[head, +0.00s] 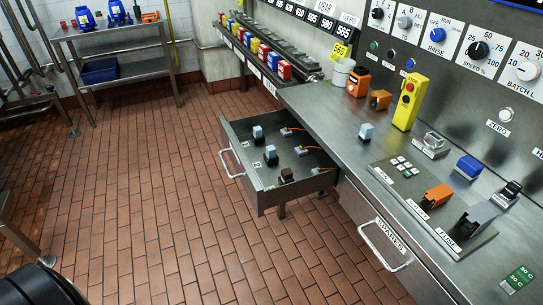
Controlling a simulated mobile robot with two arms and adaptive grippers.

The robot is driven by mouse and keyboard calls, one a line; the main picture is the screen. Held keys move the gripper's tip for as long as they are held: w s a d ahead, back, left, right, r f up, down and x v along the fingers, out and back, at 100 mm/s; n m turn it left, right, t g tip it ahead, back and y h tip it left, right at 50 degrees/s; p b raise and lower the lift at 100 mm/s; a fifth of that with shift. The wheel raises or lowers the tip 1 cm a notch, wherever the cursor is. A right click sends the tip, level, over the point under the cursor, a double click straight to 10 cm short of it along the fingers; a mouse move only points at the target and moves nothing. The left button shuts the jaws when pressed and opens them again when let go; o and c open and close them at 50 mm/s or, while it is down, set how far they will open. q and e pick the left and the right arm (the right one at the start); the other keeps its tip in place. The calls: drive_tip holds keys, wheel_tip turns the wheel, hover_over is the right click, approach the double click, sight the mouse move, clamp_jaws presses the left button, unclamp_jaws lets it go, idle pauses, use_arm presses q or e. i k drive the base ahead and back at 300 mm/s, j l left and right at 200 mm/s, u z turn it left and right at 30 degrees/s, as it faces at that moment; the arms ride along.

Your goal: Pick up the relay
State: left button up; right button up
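No part is clearly readable as the relay, so I cannot tell which one it is. A small pale grey-blue block (366,131) stands alone on the steel counter (335,118). Similar small blocks stand in the open drawer (262,198): a pale one at the back left (258,132), another in front of it (271,153), and a dark brown one (287,174) near the front. To their right are small pieces with orange leads (287,131). Neither of my grippers is in view.
The drawer juts out over the tiled floor. A closed drawer has a handle (385,245) labelled SPARES. A yellow box with a red button (408,102), an orange block (380,99) and a panel of switches crowd the counter. A side table (110,40) stands far left. The floor between is clear.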

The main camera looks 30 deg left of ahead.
sight(287, 174)
drive_tip(key=z, duration=0.55)
drive_tip(key=i+j+z, duration=0.15)
drive_tip(key=j+z, duration=0.3)
drive_tip(key=j, duration=0.15)
drive_tip(key=j+z, duration=0.5)
drive_tip(key=j, duration=0.1)
